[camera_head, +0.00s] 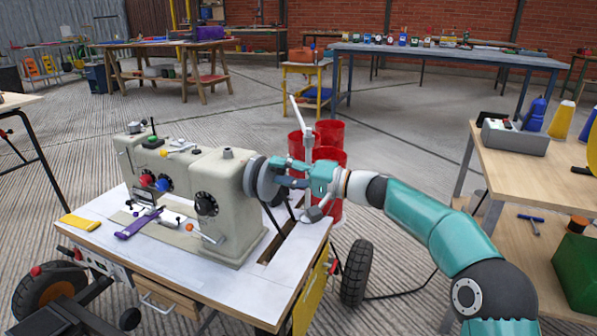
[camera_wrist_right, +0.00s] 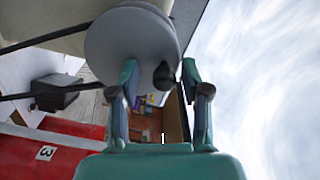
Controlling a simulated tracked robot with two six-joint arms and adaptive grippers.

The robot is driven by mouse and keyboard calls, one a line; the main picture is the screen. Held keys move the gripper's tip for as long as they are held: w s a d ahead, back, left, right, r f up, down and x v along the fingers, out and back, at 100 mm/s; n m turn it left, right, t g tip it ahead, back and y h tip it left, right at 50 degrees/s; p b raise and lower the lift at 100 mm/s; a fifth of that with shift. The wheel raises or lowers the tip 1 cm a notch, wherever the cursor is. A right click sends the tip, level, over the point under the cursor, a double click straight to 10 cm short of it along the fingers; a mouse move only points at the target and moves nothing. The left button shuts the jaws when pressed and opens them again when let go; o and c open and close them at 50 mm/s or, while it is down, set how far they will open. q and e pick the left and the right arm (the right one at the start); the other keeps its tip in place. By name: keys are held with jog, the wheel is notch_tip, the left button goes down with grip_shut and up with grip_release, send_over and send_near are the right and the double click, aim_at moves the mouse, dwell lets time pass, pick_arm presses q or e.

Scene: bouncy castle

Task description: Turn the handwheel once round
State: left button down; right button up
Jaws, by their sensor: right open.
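The handwheel (camera_head: 254,180) is a grey disc on the right end of the beige sewing machine (camera_head: 223,200). In the right wrist view the handwheel (camera_wrist_right: 128,42) fills the top middle, with a small dark knob (camera_wrist_right: 166,75) at its lower right edge. My teal right gripper (camera_head: 283,172) reaches in from the right, at the wheel. In the wrist view its open fingers (camera_wrist_right: 160,75) stand either side of the dark knob; I cannot tell whether either touches it. The gripper hides part of the wheel in the head view. My left gripper does not show.
The machine stands on a white-topped wheeled table (camera_head: 165,265) with a purple item (camera_head: 138,223) and a yellow item (camera_head: 80,222) on it. Red buckets (camera_head: 330,133) stand behind my gripper. A wooden shelf table (camera_head: 545,170) is at the right.

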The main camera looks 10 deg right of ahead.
jog(key=v, duration=1.2)
jog(key=s+d+m+p, duration=0.45)
jog(key=m+p, duration=0.75)
jog(key=p, duration=1.4)
jog(key=x, duration=1.7)
jog(key=shift+w+d+r+b, duration=0.1)
jog(key=shift+w+d+b, duration=0.1)
jog(key=shift+w+b, duration=0.15)
jog(key=shift+c, duration=0.4)
